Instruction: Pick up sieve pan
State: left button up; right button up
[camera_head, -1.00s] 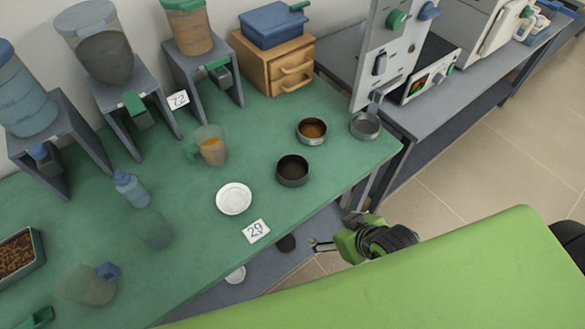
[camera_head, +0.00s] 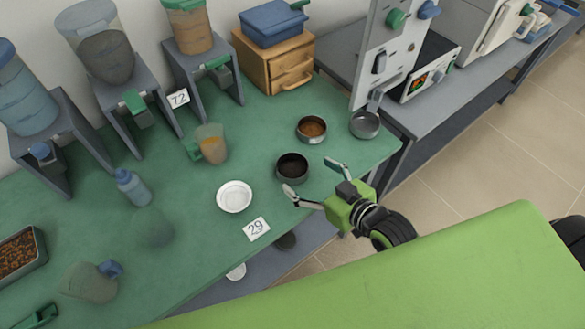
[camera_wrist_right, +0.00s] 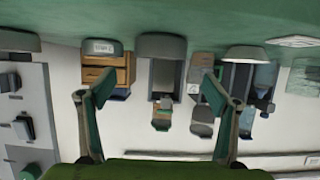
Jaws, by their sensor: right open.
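Several shallow round pans stand on the green table; I cannot tell for certain which is the sieve pan. A dark pan (camera_head: 293,168) is nearest my right gripper (camera_head: 311,176). Behind it is a pan with brown contents (camera_head: 312,129), and to the right a grey metal pan (camera_head: 364,124). My right gripper is open and empty, its fingers spread at the table's front edge, toward the dark pan and apparently not around it. The right wrist view, upside down, shows both fingers apart, with the dark pan (camera_wrist_right: 162,45) beyond them. My left gripper is not visible.
A wooden drawer box (camera_head: 274,62) stands behind. A furnace panel (camera_head: 387,55) rises at the right.

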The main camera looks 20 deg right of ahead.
aim_at(283, 160)
jog(key=shift+f+p+x, duration=0.2)
jog(key=shift+p+x, duration=0.05)
jog(key=shift+x, duration=1.85)
jog(key=shift+f+p+x, duration=0.25)
jog(key=shift+x, duration=1.8)
jog(key=shift+s, duration=0.2)
jog(key=c, duration=1.7)
